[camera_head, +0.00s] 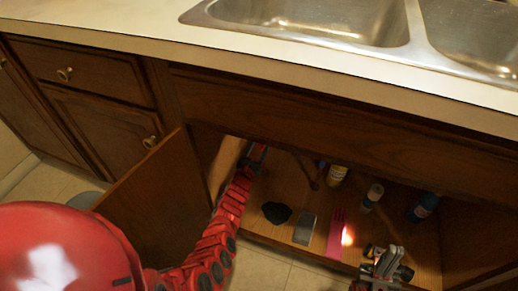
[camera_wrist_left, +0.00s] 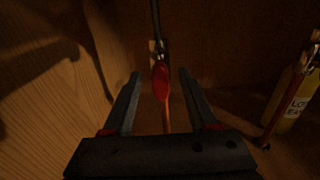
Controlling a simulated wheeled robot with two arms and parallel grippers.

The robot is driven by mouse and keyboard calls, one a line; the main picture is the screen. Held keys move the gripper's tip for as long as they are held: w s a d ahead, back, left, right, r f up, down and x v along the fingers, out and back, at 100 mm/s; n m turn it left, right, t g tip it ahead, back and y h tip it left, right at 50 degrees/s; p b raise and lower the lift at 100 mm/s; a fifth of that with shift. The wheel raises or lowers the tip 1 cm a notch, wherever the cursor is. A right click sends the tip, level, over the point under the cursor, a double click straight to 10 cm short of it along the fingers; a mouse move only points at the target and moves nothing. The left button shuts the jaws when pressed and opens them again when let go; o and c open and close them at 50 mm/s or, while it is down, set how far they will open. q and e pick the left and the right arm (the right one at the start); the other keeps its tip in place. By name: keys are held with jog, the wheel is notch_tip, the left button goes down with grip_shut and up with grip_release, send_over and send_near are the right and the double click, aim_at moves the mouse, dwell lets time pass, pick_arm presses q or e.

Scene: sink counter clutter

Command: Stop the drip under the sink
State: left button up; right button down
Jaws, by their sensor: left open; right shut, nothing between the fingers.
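A red oval valve handle (camera_wrist_left: 161,82) shows in the left wrist view, on a thin dark pipe (camera_wrist_left: 155,22) at the dim back of the cabinet. My left gripper (camera_wrist_left: 158,78) is open, with one finger on each side of the handle in the picture. I cannot tell how far ahead of the fingertips it is. In the head view my left arm reaches into the cabinet, and the left gripper (camera_head: 254,156) is small and partly hidden there. My right gripper (camera_head: 387,260) is shut and empty at the cabinet's front right. I see no drip or water.
An open door (camera_head: 150,205) stands left of my arm. On the cabinet floor are a dark lump (camera_head: 276,212), a grey block (camera_head: 305,229) and a pink strip (camera_head: 336,232). A yellow bottle (camera_head: 337,174), a white bottle (camera_head: 372,195) and a blue bottle (camera_head: 424,207) stand farther right.

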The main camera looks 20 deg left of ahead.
pick_arm(q)
jog(key=shift+c, duration=0.3)
grip_shut()
